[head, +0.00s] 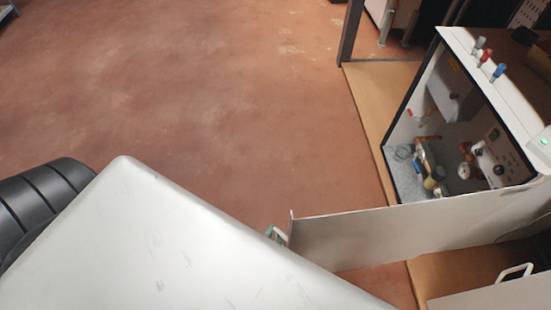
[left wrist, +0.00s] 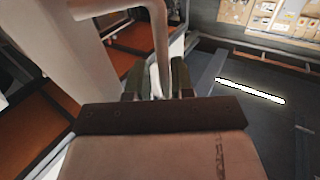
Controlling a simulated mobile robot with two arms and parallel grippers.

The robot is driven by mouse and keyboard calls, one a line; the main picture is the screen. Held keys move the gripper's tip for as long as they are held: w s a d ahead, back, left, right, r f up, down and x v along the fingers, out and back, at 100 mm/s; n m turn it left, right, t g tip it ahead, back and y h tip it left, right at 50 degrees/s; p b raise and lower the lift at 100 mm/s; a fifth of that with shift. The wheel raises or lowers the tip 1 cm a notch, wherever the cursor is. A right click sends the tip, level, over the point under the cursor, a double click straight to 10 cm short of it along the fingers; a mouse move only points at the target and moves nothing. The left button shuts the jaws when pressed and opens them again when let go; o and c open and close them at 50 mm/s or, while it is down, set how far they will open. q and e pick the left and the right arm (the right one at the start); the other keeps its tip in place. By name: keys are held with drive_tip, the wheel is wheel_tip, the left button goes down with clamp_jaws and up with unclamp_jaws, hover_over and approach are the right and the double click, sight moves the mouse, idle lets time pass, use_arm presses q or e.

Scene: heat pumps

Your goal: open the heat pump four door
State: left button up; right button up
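The heat pump (head: 515,95) at the right of the head view is a white cabinet with its front open and its inside exposed. Its white door (head: 390,235) stands swung out from the cabinet, its free edge towards the middle of the picture. A small handle (head: 278,234) shows at that free edge, partly hidden by my own pale body part. In the left wrist view, my left gripper (left wrist: 157,80) has its dark fingers on either side of a pale curved bar (left wrist: 160,35), apparently the handle. Whether they clamp it is unclear. My right gripper is out of view.
Another white panel with a handle (head: 515,272) is at the lower right. A brown board (head: 372,110) lies under the cabinet. A dark post (head: 350,30) stands behind it. The reddish floor (head: 200,90) is wide and clear to the left.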

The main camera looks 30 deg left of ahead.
use_arm(q)
drive_tip(key=s, duration=1)
drive_tip(key=shift+s+d, duration=0.2)
drive_tip(key=shift+s, duration=0.2)
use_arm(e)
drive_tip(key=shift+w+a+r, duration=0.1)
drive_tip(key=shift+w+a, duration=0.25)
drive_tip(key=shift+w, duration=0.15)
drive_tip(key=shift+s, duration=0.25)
